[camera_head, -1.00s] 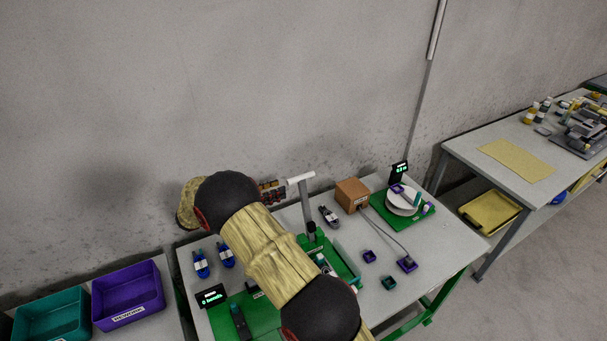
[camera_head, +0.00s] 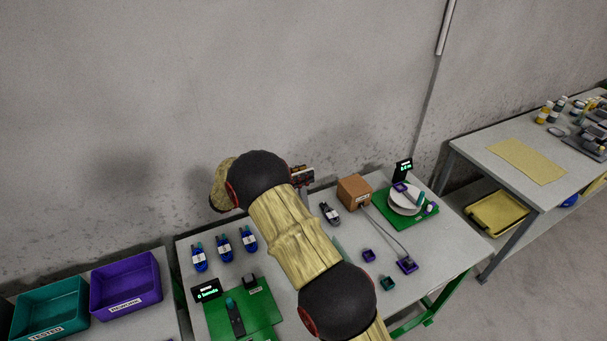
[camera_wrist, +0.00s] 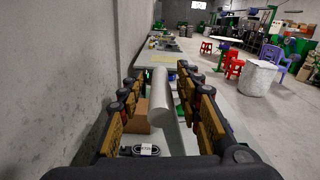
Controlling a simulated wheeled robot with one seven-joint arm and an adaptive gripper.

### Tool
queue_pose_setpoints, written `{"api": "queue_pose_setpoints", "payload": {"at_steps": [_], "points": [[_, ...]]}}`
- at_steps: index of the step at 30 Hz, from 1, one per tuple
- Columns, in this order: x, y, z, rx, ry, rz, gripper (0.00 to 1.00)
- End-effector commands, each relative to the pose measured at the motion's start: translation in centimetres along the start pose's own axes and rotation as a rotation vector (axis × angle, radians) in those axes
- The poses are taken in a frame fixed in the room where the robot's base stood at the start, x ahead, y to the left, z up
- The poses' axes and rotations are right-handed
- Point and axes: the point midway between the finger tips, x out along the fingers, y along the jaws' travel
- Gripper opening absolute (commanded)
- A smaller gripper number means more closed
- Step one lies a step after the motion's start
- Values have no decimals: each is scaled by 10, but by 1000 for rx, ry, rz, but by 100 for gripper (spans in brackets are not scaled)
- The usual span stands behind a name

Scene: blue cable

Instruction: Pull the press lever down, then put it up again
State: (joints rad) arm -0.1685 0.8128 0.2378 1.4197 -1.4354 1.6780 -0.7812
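The press lever's pale grey cylindrical handle (camera_wrist: 161,96) shows in the wrist view, between the two fingers of my gripper (camera_wrist: 160,76). The fingers stand apart with gaps to either side of the handle, so my gripper is open around it. Whether a finger touches it I cannot tell. In the head view my gripper (camera_head: 302,175) is partly hidden behind my arm, at the back of the bench. My arm also hides the handle and most of the press there.
The concrete wall (camera_head: 130,110) is close behind. Purple (camera_head: 125,285) and teal (camera_head: 50,310) bins stand left.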

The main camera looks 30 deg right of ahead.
Motion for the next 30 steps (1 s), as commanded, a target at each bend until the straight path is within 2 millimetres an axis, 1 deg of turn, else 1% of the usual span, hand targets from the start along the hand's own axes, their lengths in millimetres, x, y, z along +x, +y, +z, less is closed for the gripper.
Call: {"api": "queue_pose_setpoints", "payload": {"at_steps": [3,10,11,27,30], "points": [[5,0,0,0,0,0,35],[6,0,0,0,0,0,35],[6,0,0,0,0,0,33],[5,1,0,1,0,2,3],[5,1,0,1,0,2,0]]}}
